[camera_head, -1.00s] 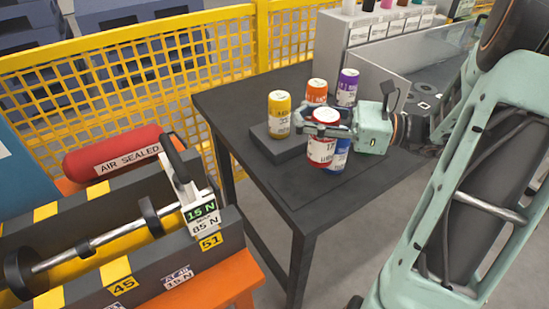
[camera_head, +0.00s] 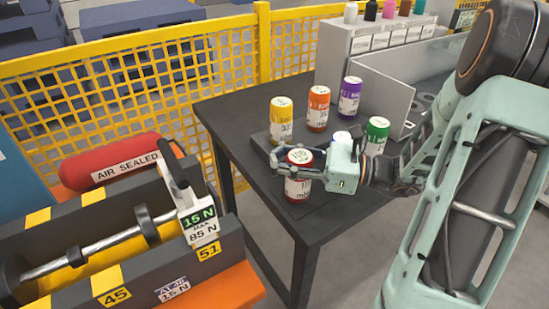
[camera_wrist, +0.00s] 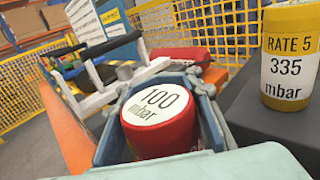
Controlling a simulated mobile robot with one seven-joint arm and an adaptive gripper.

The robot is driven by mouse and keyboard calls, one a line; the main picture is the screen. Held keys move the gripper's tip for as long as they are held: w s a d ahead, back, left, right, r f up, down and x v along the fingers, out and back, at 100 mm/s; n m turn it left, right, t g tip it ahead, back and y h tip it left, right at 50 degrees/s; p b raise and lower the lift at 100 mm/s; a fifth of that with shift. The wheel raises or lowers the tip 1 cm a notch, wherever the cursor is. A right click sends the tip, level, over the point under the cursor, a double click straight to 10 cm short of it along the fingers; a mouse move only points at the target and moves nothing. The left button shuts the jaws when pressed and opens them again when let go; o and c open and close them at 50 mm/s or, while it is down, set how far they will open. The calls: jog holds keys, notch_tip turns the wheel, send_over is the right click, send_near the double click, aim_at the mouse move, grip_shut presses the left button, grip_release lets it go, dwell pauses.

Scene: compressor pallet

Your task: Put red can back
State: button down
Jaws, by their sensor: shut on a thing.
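The red can (camera_head: 297,187) has a white top and a white label. My gripper (camera_head: 284,162) is shut on it and holds it upright, in front of the dark raised block (camera_head: 262,141). I cannot tell its height above the table. In the wrist view the red can (camera_wrist: 160,128) sits between the fingers, with "100 mbar" on its top. A yellow can (camera_head: 281,122), an orange can (camera_head: 318,110), a purple can (camera_head: 349,97) and a green can (camera_head: 376,138) stand behind my gripper.
The dark table (camera_head: 275,218) is bare at its front. The yellow can (camera_wrist: 290,55) is close on the right in the wrist view. A grey cabinet (camera_head: 345,52) and a panel stand behind. A yellow fence (camera_head: 130,75) and red cylinder (camera_head: 115,162) are at left.

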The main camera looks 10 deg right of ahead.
jog(key=c, duration=2.1)
grip_release()
jog(key=shift+f, duration=0.15)
jog(key=o, duration=0.7)
jog(key=shift+o, duration=0.2)
jog(key=p+v, duration=0.2)
jog(key=v, duration=1)
